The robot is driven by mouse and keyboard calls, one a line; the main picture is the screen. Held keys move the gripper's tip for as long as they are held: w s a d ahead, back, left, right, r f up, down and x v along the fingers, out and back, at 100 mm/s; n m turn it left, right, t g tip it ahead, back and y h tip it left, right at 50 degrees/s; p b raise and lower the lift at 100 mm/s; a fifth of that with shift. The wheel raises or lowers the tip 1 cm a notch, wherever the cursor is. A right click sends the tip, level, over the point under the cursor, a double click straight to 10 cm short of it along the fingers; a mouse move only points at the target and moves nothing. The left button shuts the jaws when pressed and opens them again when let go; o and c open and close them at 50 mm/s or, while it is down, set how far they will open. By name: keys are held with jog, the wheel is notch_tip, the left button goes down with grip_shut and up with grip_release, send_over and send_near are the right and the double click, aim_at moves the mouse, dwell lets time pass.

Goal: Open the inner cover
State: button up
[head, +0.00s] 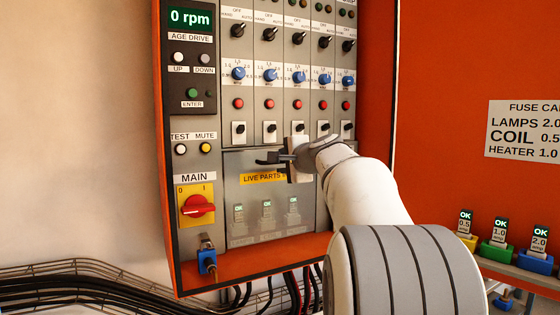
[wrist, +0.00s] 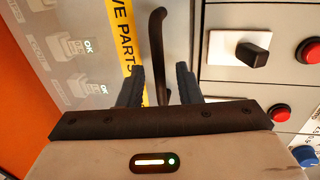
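The inner cover (head: 268,222) is a see-through grey panel low on the control cabinet, with a yellow "LIVE PARTS" label (head: 262,178). It looks shut, flush with the panel around it. In the wrist view the cover (wrist: 100,20) fills the left side, and a dark curved handle (wrist: 157,45) stands at its edge. My gripper (head: 268,158) is at the cover's upper edge in the head view. In the wrist view my gripper (wrist: 158,80) is open, with one finger on each side of the handle and gaps showing. My gripper partly hides the label and the handle in the head view.
Switches (head: 239,131), red buttons (head: 269,104) and blue dials (head: 270,75) sit above the cover. The red main switch (head: 198,205) and a blue padlock (head: 207,261) are at left. Fuses (head: 498,234) stand on a shelf at right. Cables hang below.

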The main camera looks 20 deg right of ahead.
jog(key=shift+c, duration=0.5)
grip_shut()
